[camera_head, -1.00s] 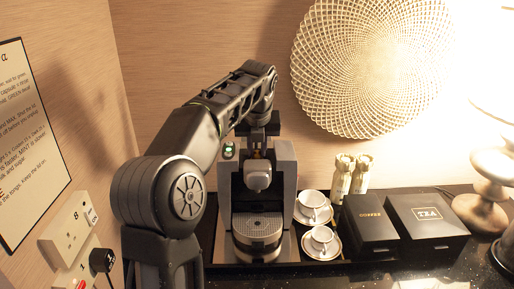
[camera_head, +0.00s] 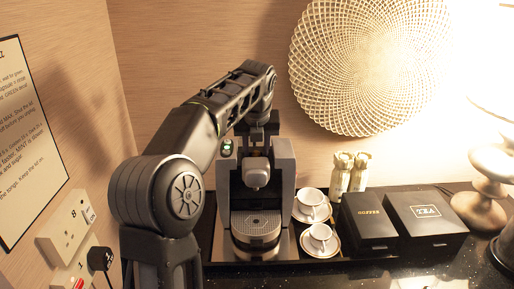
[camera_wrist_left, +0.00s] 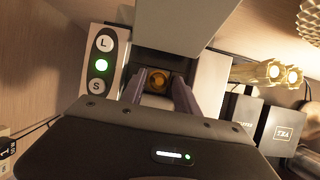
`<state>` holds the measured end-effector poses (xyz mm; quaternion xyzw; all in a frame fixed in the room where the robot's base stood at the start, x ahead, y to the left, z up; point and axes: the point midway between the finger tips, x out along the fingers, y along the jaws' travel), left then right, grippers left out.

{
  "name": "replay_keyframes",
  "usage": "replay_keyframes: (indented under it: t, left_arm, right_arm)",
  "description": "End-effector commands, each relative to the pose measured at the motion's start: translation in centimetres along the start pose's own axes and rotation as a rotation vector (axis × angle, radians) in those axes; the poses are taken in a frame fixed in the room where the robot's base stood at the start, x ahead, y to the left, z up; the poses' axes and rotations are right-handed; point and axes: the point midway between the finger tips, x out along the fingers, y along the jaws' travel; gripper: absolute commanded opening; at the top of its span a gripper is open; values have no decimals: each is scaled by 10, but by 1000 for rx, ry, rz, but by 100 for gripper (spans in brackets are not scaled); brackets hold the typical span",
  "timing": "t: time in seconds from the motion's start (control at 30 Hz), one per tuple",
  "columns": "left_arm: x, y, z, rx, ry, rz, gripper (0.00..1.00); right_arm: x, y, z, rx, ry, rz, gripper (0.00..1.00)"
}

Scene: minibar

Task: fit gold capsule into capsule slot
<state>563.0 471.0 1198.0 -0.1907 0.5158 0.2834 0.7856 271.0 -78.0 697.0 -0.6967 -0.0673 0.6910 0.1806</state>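The gold capsule (camera_wrist_left: 157,80) shows in the left wrist view between the fingertips of my left gripper (camera_wrist_left: 162,86), in a shaded recess at the top of the coffee machine. The fingers lie on either side of it; whether they press on it or stand clear I cannot tell. The capsule slot around it is mostly hidden by the fingers and the machine's housing. In the head view my left gripper (camera_head: 258,131) points down over the top of the coffee machine (camera_head: 284,172), and the capsule cannot be made out there. My right gripper is out of view.
Two white cups on saucers (camera_head: 312,203) stand right of the machine on a black tray. Beyond are bottles (camera_head: 358,172), a coffee box (camera_head: 368,224) and a tea box (camera_head: 425,215). Wall sockets (camera_head: 68,232) and a sign (camera_head: 28,140) are at the left.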

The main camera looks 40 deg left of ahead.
Motion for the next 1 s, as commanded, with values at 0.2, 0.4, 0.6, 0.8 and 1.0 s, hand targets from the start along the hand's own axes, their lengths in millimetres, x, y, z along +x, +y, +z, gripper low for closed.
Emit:
replay_keyframes:
  t: [0.2, 0.4, 0.6, 0.8, 1.0]
  left_arm:
    - [5, 5, -4, -3, 17, 14, 45]
    - [-17, 3, -3, -3, 9, 9, 45]
    - [-54, 0, -2, -1, 3, 3, 45]
    - [-78, -1, 0, 1, 0, 3, 45]
    - [-79, -2, -1, 1, 0, 2, 45]
  right_arm:
    - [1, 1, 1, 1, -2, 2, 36]
    - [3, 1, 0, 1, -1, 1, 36]
    - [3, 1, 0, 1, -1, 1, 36]
    - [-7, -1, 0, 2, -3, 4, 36]
    - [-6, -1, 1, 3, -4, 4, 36]
